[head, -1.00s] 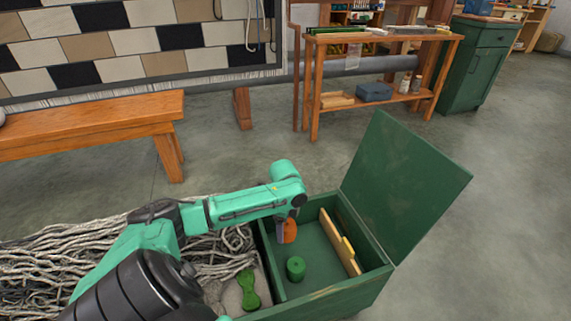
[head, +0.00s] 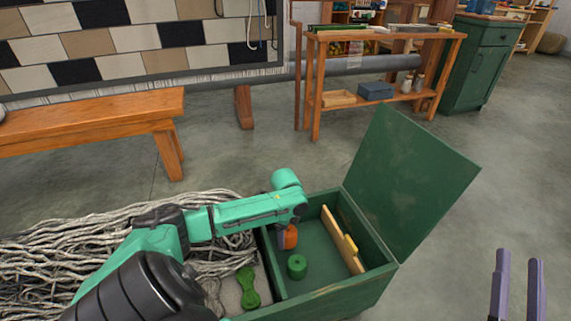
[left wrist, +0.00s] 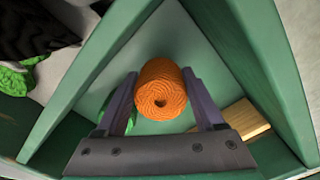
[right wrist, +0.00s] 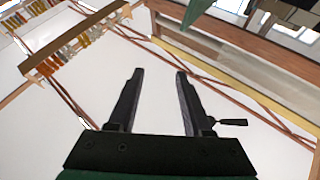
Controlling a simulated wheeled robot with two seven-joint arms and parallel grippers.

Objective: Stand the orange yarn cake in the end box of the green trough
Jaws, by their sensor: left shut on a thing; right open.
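The orange yarn cake (left wrist: 160,90) is between the fingers of my left gripper (left wrist: 160,98), which is shut on it. In the head view the orange cake (head: 290,236) shows below my left wrist, inside the end box of the green trough (head: 340,293). I cannot tell if it touches the box floor. A green yarn cake (head: 297,266) stands on the floor of the same box, nearer the front. My right gripper (head: 516,285) is open and empty, off to the right of the trough; it also shows in the right wrist view (right wrist: 158,75).
The green lid (head: 412,180) stands open on the box's right. A wooden board with a yellow piece (head: 342,238) leans along the right inner wall. Left of the divider lie grey wool strands (head: 60,245) and a green twisted skein (head: 248,287). Box floor between cake and board is free.

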